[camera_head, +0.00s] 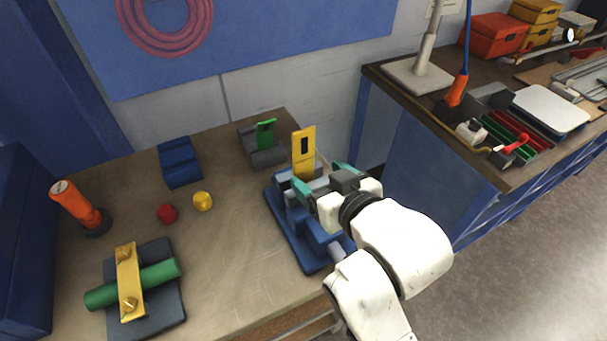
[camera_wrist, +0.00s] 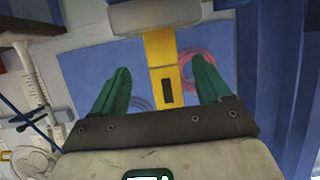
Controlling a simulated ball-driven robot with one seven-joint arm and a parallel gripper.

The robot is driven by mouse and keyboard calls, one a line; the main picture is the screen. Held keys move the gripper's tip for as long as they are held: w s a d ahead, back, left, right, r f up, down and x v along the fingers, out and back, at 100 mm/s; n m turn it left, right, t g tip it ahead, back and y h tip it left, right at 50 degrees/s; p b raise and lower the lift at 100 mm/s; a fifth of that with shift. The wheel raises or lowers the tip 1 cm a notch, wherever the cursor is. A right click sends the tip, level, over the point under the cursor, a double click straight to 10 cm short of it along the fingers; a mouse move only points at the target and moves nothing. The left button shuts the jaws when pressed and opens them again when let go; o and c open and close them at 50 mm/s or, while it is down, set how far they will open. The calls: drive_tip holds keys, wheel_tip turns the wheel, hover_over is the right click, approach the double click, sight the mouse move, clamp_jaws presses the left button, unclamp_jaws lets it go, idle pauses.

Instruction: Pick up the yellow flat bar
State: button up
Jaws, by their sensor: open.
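The yellow flat bar (camera_head: 304,145) stands upright in a blue vise (camera_head: 290,232) on the wooden bench. It has a dark slot. In the wrist view the bar (camera_wrist: 162,60) lies between the two green fingers, with a visible gap on each side. My gripper (camera_head: 322,180) is open at the vise, close to the bar, and the fingers do not appear to touch it. It also shows in the wrist view (camera_wrist: 162,70). The bar's lower end is hidden by the vise and my gripper.
A second yellow strip (camera_head: 127,280) lies across a green cylinder (camera_head: 160,272) at front left. A red ball (camera_head: 167,213), a yellow ball (camera_head: 203,201), a blue block (camera_head: 179,162), a grey block with a green piece (camera_head: 264,147) and an orange flashlight (camera_head: 78,205) stand left of the vise.

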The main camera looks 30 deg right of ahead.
sight(301, 140)
drive_tip(key=shift+p+x, duration=0.5)
drive_tip(key=shift+x, duration=1.85)
drive_tip(key=shift+a, duration=0.1)
drive_tip(key=shift+c, duration=0.3)
drive_tip(key=c, duration=1.2)
drive_tip(key=shift+r, duration=0.1)
drive_tip(key=shift+r+p, duration=0.85)
drive_tip(key=shift+p, duration=0.1)
drive_tip(key=r, duration=0.1)
drive_tip(key=r+p, duration=0.1)
drive_tip(key=r, duration=0.1)
drive_tip(key=r+p, duration=0.1)
drive_tip(key=r, duration=0.1)
drive_tip(key=shift+a+r, duration=0.15)
drive_tip(key=shift+a, duration=0.2)
drive_tip(key=a, duration=1.7)
drive_tip(key=shift+a, duration=0.2)
